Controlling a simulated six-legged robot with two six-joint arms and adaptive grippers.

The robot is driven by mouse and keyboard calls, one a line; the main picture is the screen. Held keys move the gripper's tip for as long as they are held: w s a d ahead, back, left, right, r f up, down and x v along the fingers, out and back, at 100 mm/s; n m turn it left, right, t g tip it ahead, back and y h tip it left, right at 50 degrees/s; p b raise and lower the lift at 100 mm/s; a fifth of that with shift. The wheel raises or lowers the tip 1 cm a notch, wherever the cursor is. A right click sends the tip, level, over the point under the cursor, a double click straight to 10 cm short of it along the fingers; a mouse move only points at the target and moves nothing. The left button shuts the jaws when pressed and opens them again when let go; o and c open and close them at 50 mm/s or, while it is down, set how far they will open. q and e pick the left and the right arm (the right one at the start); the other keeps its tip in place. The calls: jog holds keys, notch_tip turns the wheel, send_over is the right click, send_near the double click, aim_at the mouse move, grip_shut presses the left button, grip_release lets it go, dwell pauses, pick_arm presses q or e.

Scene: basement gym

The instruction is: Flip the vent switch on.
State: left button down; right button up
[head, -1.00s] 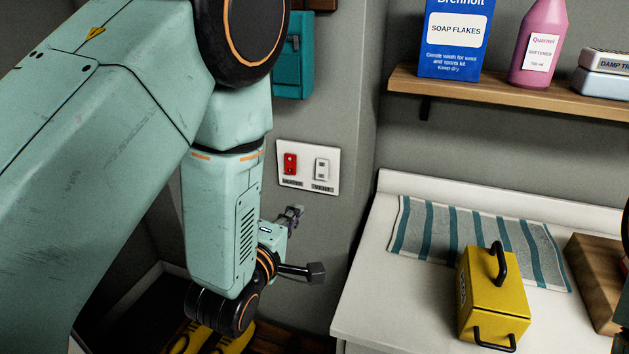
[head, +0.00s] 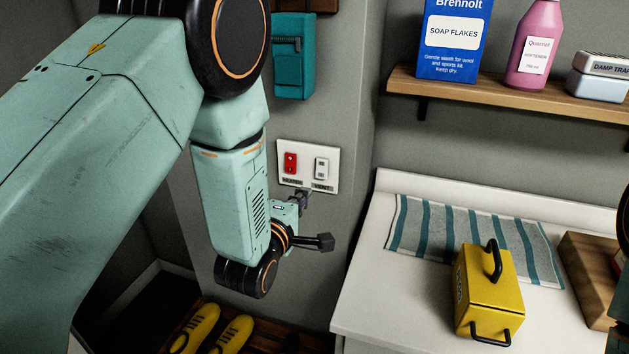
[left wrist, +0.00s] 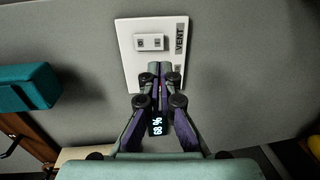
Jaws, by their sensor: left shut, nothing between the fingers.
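The white switch plate (head: 334,170) is on the grey wall in the head view. It bears a red switch (head: 290,163) at left and the white vent switch (head: 321,168) at right, above a VENT label. My left gripper (head: 304,194) is shut and empty, just below the plate's lower edge. In the left wrist view the vent switch (left wrist: 150,42) shows just beyond the shut left fingertips (left wrist: 158,66); the red switch is hidden behind the fingers. I cannot tell contact with the plate or which way the vent switch is set. My right gripper is not in view.
A teal box (head: 294,70) hangs on the wall above the plate. At right, a white counter (head: 375,300) holds a striped towel (head: 410,228) and a yellow box (head: 490,295). A wooden shelf (head: 450,88) is above.

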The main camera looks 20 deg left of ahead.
aim_at(322, 177)
pick_arm(q)
jog(key=w, duration=0.5)
jog(key=shift+w+d+f+p, duration=0.35)
jog(key=shift+w+d, duration=0.05)
jog(key=shift+w+a, duration=0.15)
jog(key=shift+w, duration=0.4)
jog(key=shift+w+a+f, duration=0.1)
jog(key=shift+w+f, duration=0.05)
jog(key=shift+w, duration=0.25)
jog(key=shift+w+d, duration=0.15)
jog(key=shift+d, duration=0.1)
